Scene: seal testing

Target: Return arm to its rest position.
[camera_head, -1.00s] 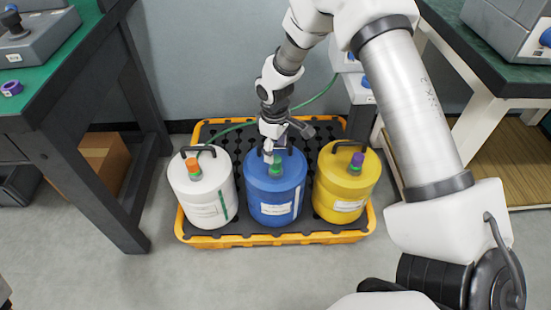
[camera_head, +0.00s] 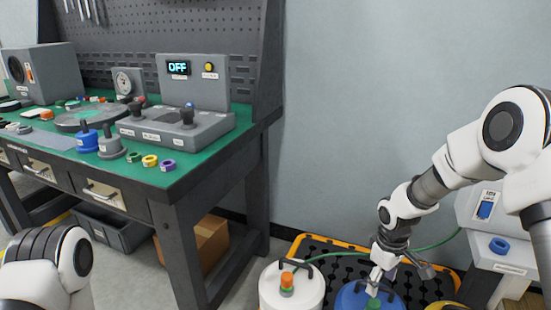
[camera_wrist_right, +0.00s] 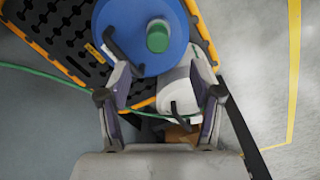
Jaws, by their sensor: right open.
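My right gripper (camera_head: 378,282) hangs low over the blue container (camera_head: 345,300), close to its green cap (camera_head: 373,303). In the right wrist view its two fingers (camera_wrist_right: 165,82) are spread apart with nothing held between them. The blue container (camera_wrist_right: 130,40) and its green cap (camera_wrist_right: 158,37) lie beyond the fingertips there. Whether a finger touches the container cannot be told. My right arm reaches in from the right. A joint of my left arm shows at the lower left; the left gripper is not in view.
A white container (camera_head: 291,290) with an orange cap stands left of the blue one on a yellow-edged black tray (camera_head: 318,246). A green hose (camera_head: 425,245) runs behind. A green-topped workbench (camera_head: 195,160) stands left, a white unit (camera_head: 485,212) right.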

